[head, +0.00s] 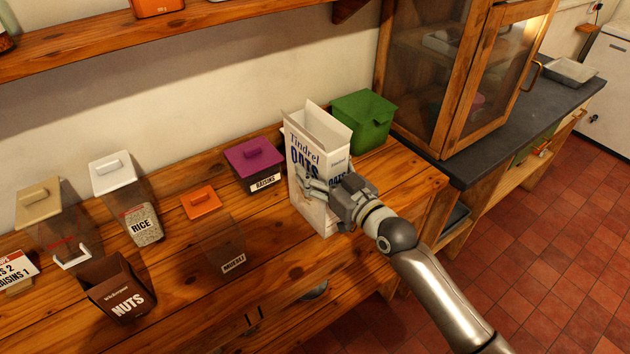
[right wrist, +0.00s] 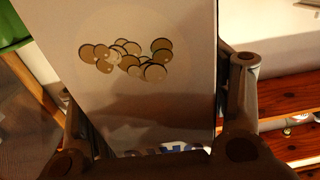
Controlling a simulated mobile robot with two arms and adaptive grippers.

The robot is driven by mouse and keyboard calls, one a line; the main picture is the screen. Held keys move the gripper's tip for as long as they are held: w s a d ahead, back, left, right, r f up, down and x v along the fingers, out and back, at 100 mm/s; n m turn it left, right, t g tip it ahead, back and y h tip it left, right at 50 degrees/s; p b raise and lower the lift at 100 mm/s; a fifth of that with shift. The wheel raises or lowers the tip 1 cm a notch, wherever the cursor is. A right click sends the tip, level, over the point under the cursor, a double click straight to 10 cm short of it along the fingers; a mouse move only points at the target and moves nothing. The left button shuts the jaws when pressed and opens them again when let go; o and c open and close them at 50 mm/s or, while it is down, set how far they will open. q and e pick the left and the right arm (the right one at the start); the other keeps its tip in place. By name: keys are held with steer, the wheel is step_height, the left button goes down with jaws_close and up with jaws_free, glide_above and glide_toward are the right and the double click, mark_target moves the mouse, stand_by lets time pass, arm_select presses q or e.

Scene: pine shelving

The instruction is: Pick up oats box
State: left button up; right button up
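The oats box (head: 305,140) is a tall white carton with blue "Tindrel OATS" lettering and open top flaps. It stands upright on the wooden counter, near the wall. My right gripper (head: 328,190) is at the box, its fingers across the carton's lower half. In the right wrist view the box's printed face (right wrist: 150,100) fills the space between the two fingers of my right gripper (right wrist: 160,105). The fingers lie close along both sides; I cannot tell whether they press on it. My left gripper is not in view.
A green bin (head: 363,120) stands close behind the box, and a purple-lidded raisins container (head: 254,160) to its left. A glass-fronted cabinet (head: 455,75) is at the right. A shelf (head: 200,22) runs above.

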steer(key=c, duration=1.2)
steer(key=shift+r, duration=0.15)
